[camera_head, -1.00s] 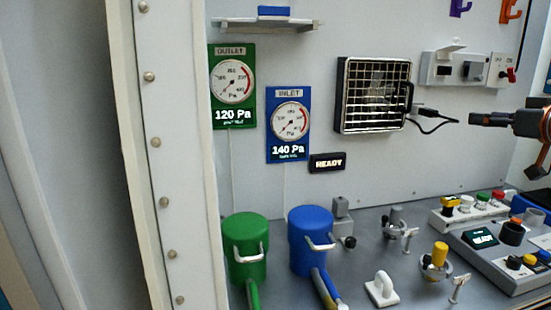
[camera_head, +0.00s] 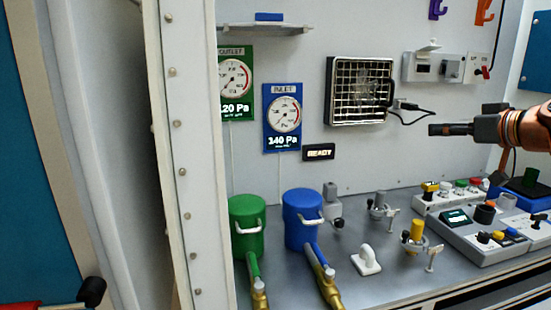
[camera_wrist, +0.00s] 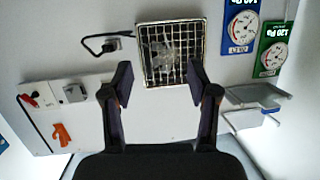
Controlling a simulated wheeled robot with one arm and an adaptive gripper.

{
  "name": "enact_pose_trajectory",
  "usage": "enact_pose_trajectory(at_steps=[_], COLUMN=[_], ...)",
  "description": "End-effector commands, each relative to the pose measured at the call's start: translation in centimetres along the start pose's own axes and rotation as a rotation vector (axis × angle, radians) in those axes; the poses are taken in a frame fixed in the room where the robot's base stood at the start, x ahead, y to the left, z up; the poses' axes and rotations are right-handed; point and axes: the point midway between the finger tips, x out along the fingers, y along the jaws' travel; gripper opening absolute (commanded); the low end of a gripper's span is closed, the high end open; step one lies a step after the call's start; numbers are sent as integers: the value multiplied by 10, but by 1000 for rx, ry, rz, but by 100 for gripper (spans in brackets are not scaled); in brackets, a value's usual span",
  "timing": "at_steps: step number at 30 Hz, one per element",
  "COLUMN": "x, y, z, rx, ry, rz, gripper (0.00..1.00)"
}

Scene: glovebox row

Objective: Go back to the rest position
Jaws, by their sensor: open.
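My gripper (camera_head: 468,122) reaches in from the right edge of the head view, held above the bench and in front of the back wall. In the wrist view my gripper (camera_wrist: 161,90) has its two fingers wide apart with nothing between them. The wrist view appears upside down. A caged wall unit (camera_wrist: 170,54) shows beyond the fingertips; the same caged unit (camera_head: 357,90) is on the back wall in the head view, left of my gripper. My gripper touches nothing that I can see.
A green canister (camera_head: 247,225) and a blue canister (camera_head: 303,218) stand on the bench (camera_head: 330,275). Control boxes (camera_head: 480,230) stand below my arm at right. A white post (camera_head: 180,150) borders the opening at left. A shelf (camera_head: 265,29) juts out above the gauges.

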Motion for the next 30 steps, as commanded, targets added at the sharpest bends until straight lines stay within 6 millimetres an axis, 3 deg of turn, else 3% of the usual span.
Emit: enact_pose_trajectory(at_steps=[8,11,16,20,24,27,30], x=[25,32,27,8,-30,-62,-93], y=[-84,-129,-204,-247,-279,-291,-296], z=[42,73,147,212,285,332,367], rx=[29,44,82,114,152,181,207], ry=[-169,-282,-524,-725,-951,-1100,-1215], rz=[-117,-167,-222,-218,-168,-102,-36], gripper=[59,59,59,59,59,59,59])
